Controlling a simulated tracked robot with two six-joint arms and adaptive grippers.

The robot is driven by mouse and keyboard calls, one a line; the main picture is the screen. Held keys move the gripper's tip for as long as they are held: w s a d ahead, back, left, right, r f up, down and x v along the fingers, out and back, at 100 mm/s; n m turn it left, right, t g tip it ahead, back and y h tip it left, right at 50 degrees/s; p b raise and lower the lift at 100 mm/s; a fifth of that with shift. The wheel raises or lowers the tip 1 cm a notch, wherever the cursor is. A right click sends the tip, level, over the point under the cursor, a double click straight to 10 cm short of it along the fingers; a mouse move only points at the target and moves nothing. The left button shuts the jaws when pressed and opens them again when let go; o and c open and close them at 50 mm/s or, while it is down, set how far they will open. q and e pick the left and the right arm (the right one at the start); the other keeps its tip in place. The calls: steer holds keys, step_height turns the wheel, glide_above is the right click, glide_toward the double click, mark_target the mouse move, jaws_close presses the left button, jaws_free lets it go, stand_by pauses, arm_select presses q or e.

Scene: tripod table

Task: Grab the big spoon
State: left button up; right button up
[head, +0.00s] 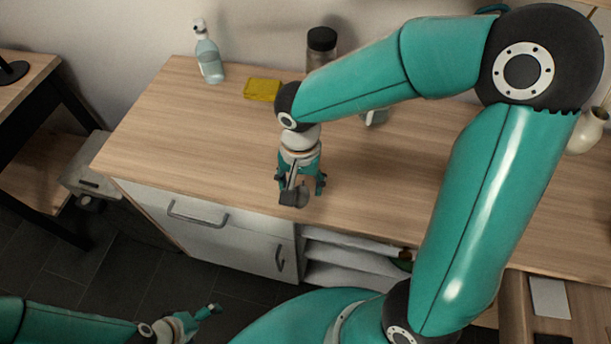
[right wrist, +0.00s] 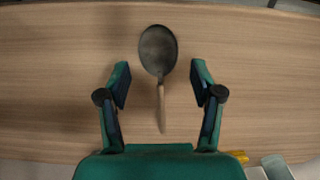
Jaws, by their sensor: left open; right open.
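The big spoon has a dark round bowl and a light handle. In the right wrist view the spoon (right wrist: 158,52) lies on the wooden counter, its bowl ahead of my fingertips and its handle pointing back between them. My right gripper (right wrist: 160,84) is open, with a finger on each side of the handle and clear gaps. In the head view my right gripper (head: 301,182) points down over the counter's front part; the spoon's bowl (head: 303,193) is partly hidden there. My left gripper (head: 203,316) is open and empty at the lower left, away from the counter.
The wooden counter (head: 190,130) holds a spray bottle (head: 209,58), a yellow sponge (head: 262,89) and a dark-lidded jar (head: 321,44) at the back. A cream vase (head: 588,130) stands at the right. The counter left of my right gripper is clear.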

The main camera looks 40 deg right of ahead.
steer(key=shift+f, duration=0.5)
steer(key=c, duration=1.1)
steer(key=shift+r, duration=0.1)
steer(key=shift+c, duration=0.2)
